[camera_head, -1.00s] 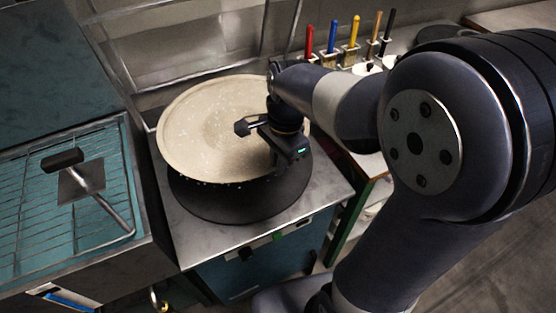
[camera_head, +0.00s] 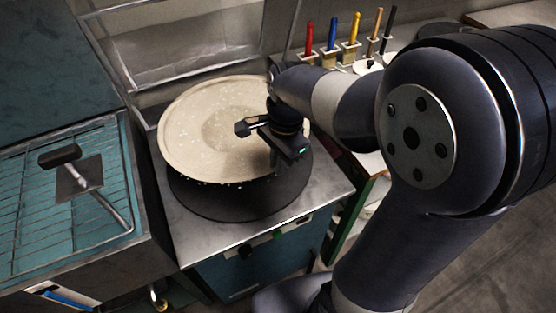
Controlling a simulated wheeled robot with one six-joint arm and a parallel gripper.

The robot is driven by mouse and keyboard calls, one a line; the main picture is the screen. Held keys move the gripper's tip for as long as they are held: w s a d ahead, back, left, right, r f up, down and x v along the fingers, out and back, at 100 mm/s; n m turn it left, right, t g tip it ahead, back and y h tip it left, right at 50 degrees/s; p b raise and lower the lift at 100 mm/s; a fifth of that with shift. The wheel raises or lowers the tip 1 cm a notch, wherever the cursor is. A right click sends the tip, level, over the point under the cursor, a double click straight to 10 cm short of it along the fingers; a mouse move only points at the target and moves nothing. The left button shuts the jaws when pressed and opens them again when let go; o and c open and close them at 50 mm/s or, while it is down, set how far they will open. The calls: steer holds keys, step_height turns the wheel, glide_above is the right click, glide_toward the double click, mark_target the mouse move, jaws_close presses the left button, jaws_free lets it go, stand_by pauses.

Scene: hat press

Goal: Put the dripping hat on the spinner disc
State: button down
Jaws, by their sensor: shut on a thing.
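The hat (camera_head: 200,125) is a pale cream, round, wide-brimmed piece with light specks or drops on its surface and along its lower edge. The black spinner disc (camera_head: 215,203) lies below it on a steel-topped cabinet. The hat covers the far part of the disc and sits a little off to its upper left. A dark band shows under the hat's front edge; I cannot tell whether hat and disc touch. My gripper (camera_head: 262,142) is at the hat's right side, shut on its rim. The wrist hides part of that rim.
A teal tank with a wire rack (camera_head: 30,195) and a tool with a dark handle (camera_head: 60,156) stands at the left. Several coloured-handled tools, one of them blue (camera_head: 333,34), stand in holders at the back. Cabinet controls (camera_head: 262,243) face the front.

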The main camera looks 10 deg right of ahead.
steer(key=c, duration=1.4)
jaws_free()
steer(key=shift+c, duration=0.2)
step_height(320, 180, up, 11)
steer(key=d, duration=0.1)
steer(key=shift+w+d+p, duration=0.15)
steer(key=shift+w+p, duration=0.1)
steer(key=shift+p, duration=0.1)
steer(key=shift+f, duration=0.15)
steer(key=f, duration=0.3)
steer(key=a+f, duration=0.1)
steer(key=f, duration=0.6)
steer(key=shift+s+a+f+b, duration=0.15)
steer(key=shift+s+f+b, duration=0.1)
steer(key=shift+f+b, duration=0.1)
steer(key=shift+r, duration=0.4)
